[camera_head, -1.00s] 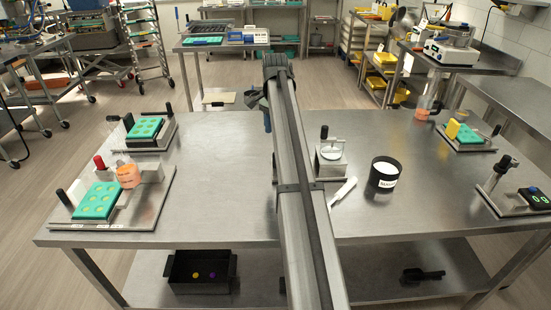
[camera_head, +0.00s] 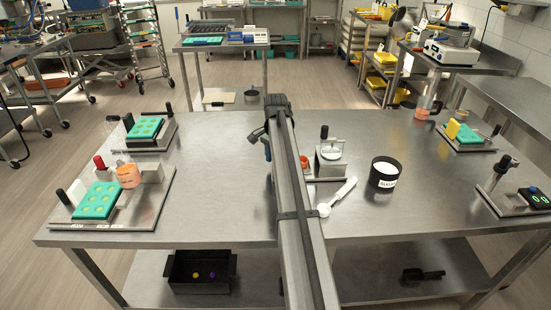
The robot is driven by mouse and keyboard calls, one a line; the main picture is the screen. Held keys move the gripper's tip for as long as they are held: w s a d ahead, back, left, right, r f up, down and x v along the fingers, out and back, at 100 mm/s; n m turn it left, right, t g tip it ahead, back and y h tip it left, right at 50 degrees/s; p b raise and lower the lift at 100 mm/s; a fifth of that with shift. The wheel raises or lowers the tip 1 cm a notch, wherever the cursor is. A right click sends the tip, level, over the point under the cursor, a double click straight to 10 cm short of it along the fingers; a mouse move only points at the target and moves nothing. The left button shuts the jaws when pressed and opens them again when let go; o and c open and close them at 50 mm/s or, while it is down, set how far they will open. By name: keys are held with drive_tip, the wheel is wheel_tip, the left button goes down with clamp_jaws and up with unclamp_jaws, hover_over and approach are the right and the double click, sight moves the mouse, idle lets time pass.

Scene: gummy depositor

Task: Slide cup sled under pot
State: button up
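I cannot tell for sure which parts are the cup sled and the pot. An orange-filled clear container (camera_head: 128,176) stands at the left metal station, beside a green mould tray (camera_head: 97,200). Another orange-filled container (camera_head: 423,107) stands at the table's right back. In the middle, a small metal station (camera_head: 331,166) has a white round top and a black knob; an orange-red part shows at its left, partly behind my arm. My arm crosses the middle of the view. My gripper is hidden or too unclear at its far end to tell its state.
A black tub of white powder (camera_head: 384,172) stands right of the middle. A white spoon (camera_head: 337,198) lies in front of the middle station. More mould stations stand at the left back (camera_head: 145,131) and right back (camera_head: 468,138). A station with a display (camera_head: 534,198) stands at the right edge. The table's left-centre is clear.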

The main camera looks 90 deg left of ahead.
clamp_jaws()
idle(0.4)
